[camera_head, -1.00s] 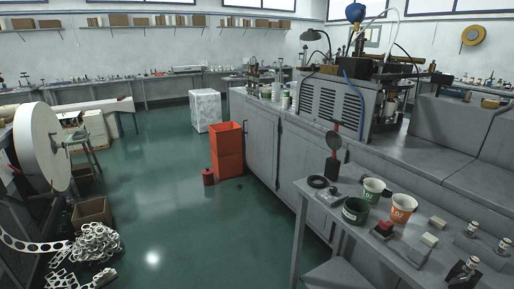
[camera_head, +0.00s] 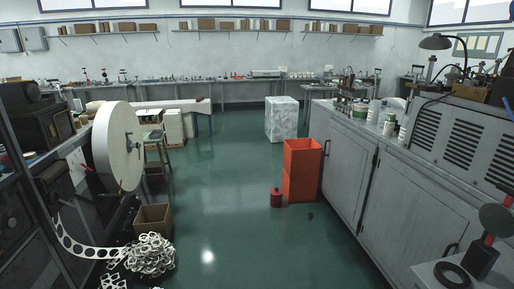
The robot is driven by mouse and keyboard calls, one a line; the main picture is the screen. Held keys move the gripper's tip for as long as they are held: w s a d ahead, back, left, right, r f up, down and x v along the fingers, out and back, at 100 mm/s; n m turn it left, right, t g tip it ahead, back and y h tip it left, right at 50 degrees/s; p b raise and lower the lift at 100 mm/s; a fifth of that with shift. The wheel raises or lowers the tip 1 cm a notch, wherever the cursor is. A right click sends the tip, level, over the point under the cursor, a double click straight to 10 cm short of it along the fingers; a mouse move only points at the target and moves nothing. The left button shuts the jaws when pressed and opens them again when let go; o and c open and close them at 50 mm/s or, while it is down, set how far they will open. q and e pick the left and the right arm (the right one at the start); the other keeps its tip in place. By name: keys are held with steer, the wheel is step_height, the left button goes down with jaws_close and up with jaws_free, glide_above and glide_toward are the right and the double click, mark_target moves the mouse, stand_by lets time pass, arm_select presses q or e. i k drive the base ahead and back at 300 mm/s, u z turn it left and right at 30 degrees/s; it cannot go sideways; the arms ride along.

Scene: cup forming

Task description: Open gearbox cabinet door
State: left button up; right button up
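A grey cabinet runs along the right side of the head view under a machine. Its far door (camera_head: 347,165) and its nearer door (camera_head: 412,212) both look shut. A dark handle (camera_head: 327,147) shows near the far end, and another dark handle (camera_head: 449,250) shows low on the near part. I cannot tell which door belongs to the gearbox. Neither of my grippers is in view.
An orange bin (camera_head: 301,170) and a red can (camera_head: 276,197) stand on the floor by the cabinet's far end. The green floor (camera_head: 230,240) ahead is clear. A white reel (camera_head: 118,148) and scrap rings (camera_head: 150,256) are at left. A small table (camera_head: 435,275) is at lower right.

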mark_target(349, 160)
steer(key=u, duration=0.05)
steer(key=i, duration=2.3)
steer(key=z, duration=0.9)
steer(key=i, duration=1.6)
steer(key=z, duration=1.15)
steer(key=i, duration=0.4)
steer(key=z, duration=0.2)
